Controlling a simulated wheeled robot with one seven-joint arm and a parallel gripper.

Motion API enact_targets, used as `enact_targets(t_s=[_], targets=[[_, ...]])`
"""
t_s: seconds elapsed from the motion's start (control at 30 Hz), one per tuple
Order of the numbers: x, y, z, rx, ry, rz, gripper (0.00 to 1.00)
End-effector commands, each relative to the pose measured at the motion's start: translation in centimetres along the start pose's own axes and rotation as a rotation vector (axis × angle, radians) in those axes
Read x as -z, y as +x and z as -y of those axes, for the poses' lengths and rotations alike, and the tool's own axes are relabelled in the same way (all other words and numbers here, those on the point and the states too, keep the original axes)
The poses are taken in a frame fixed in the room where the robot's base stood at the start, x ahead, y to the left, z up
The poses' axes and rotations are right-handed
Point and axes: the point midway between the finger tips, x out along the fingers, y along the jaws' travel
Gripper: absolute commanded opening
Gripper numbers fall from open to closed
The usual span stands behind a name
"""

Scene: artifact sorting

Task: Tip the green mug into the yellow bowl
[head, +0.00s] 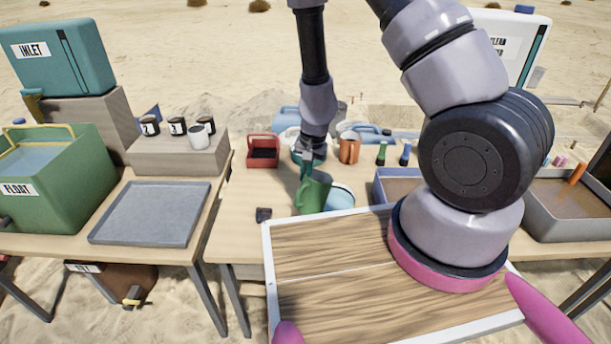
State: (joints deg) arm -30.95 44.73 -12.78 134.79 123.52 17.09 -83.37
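The green mug (315,194) is near the front edge of the middle table, tilted a little to the right, its handle on the left. My gripper (306,170) points down at the mug's upper left rim and appears shut on it; the fingertips are small and partly hidden. A bowl (341,197) with a pale blue inside sits just right of the mug and is partly covered by it. No clearly yellow bowl shows. Whether the mug touches the table or bowl cannot be told.
A red container (263,151) stands to the left and an orange mug (349,148) behind. A small black object (264,214) lies left of the green mug. A blue-rimmed tray (383,187) is at the right. My own wooden-topped deck covers the foreground.

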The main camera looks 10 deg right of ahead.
Motion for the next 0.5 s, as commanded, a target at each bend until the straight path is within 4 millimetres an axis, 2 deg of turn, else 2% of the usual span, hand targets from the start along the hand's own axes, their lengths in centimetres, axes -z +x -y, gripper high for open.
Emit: enact_targets(t_s=[0.5], targets=[[-0.04,-0.94,0.31,-0.093,-0.045,-0.181,0.00]])
